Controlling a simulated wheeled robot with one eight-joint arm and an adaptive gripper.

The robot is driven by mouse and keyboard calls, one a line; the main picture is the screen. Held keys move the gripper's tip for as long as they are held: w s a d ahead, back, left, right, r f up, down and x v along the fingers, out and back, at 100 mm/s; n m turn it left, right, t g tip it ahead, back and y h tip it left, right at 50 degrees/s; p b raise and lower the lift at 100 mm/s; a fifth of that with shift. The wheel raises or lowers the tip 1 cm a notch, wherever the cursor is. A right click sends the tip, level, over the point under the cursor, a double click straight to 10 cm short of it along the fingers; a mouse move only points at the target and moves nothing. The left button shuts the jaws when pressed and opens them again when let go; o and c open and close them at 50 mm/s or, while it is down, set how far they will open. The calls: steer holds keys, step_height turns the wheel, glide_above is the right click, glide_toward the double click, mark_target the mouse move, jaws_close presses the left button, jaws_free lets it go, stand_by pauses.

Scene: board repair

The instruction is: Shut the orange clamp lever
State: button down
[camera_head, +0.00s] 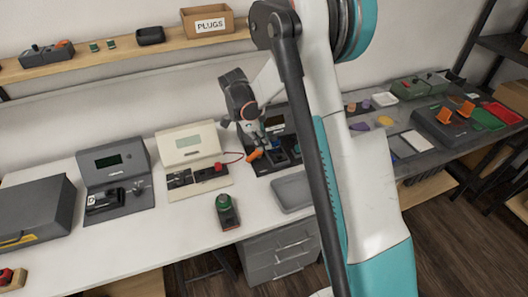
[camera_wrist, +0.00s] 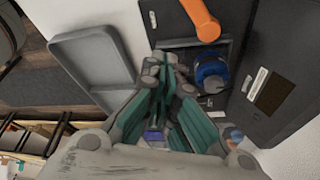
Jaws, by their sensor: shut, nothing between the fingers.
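The orange clamp lever (camera_head: 255,155) sticks out at the left front of a dark repair station (camera_head: 272,168) on the white bench. In the wrist view the lever (camera_wrist: 201,17) shows at the top, its base on the dark station (camera_wrist: 283,62) and its upper end cut off by the frame edge. A blue round part (camera_wrist: 211,74) sits just below the lever there. My gripper (camera_wrist: 168,72) is shut and empty, its teal-padded fingers over the station's edge, beside the blue part and apart from the lever. In the head view my gripper (camera_head: 264,143) is small and partly hidden, close behind the lever.
A grey tray (camera_head: 290,206) lies right of a green-topped device (camera_head: 226,212); the tray (camera_wrist: 65,52) is also left of my fingers in the wrist view. A cream tester (camera_head: 190,143) with a red cable stands left of the station. The bench front is mostly clear.

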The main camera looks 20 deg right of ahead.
steer(key=shift+w+p+v, duration=0.25)
steer(key=shift+p+v, duration=0.1)
steer(key=shift+v, duration=1.15)
steer(key=shift+d+r, duration=0.1)
steer(key=shift+d, duration=0.1)
